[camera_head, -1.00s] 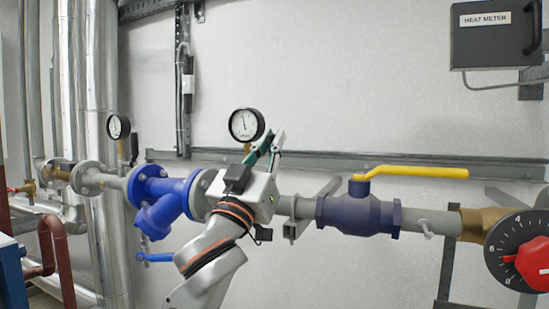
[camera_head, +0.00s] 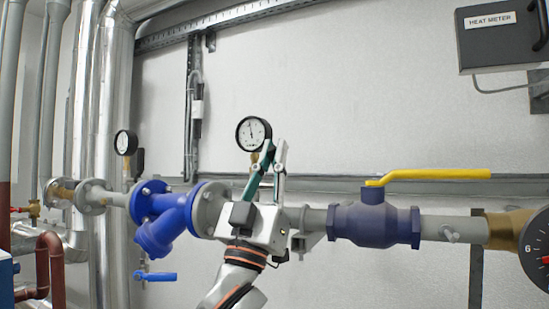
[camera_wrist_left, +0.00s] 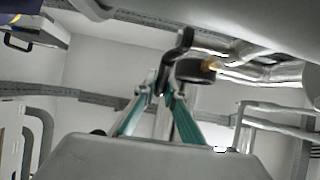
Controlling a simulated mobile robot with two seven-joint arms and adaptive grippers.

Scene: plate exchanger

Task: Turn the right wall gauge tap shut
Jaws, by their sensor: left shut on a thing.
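The right wall gauge (camera_head: 253,133) is a round white dial with a black rim on a brass stem (camera_head: 254,158), above the grey pipe. My left gripper (camera_head: 272,150) points up just right of this stem. In the left wrist view, its teal fingers (camera_wrist_left: 164,94) are shut on a black tap handle (camera_wrist_left: 179,58). A dark round body with a brass fitting shows beside the handle there. In the head view the fingers hide the handle. My right gripper is in neither view.
A blue valve (camera_head: 372,222) with a yellow lever (camera_head: 430,175) stands right of my gripper. A blue strainer (camera_head: 165,222) and the left gauge (camera_head: 126,143) are to the left. A heat meter box (camera_head: 503,38) hangs upper right. The wall above is clear.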

